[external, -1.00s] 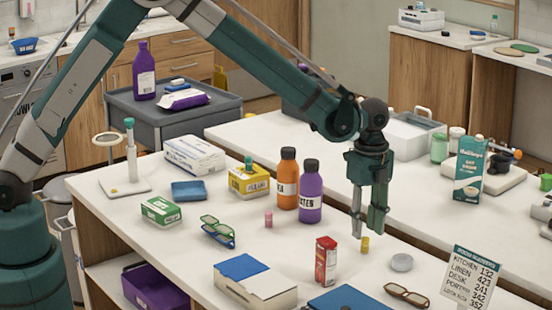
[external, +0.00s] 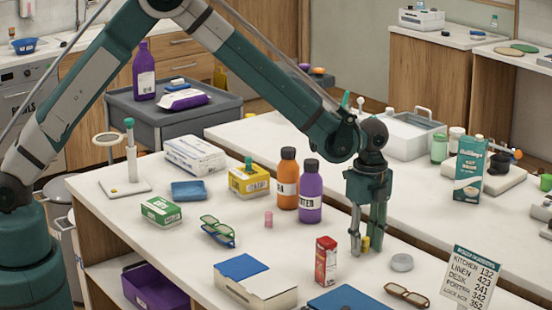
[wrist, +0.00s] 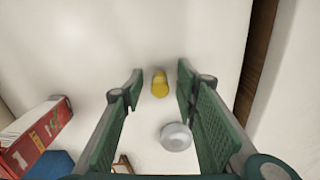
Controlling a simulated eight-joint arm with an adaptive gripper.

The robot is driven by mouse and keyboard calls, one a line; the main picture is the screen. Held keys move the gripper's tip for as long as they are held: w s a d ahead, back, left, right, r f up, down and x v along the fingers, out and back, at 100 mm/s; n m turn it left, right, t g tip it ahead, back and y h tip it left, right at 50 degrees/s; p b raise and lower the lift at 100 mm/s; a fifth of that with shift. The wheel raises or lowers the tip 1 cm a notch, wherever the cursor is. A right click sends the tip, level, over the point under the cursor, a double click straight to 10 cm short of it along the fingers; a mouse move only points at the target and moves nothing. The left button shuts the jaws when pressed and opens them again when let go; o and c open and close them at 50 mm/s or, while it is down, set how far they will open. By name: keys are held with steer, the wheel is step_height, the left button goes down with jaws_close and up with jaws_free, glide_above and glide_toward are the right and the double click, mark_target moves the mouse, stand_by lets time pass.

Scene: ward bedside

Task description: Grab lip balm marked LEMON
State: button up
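A small yellow tube (external: 365,244), likely the lip balm, stands on the white table; its marking is too small to read. It also shows in the wrist view (wrist: 160,84), between and just beyond my fingertips. My gripper (external: 367,246) points down over it, with the fingers low near the table. In the wrist view my gripper (wrist: 158,88) is open, with clear gaps on both sides of the yellow tube. A similar small pink tube (external: 268,219) stands farther left on the table; no marking on it is readable.
A red box (external: 326,261) stands left of my gripper, and a round grey tin (external: 402,262) lies to its right. Orange (external: 287,180) and purple (external: 310,192) bottles stand behind left. Glasses (external: 407,294) and a sign (external: 470,280) are in front right.

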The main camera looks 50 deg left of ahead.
mark_target(365, 238)
steer(key=c, duration=0.8)
steer(key=shift+r, duration=0.15)
step_height(365, 238, up, 10)
steer(key=shift+f+p, duration=0.15)
steer(key=shift+p, duration=0.25)
stand_by(0.6)
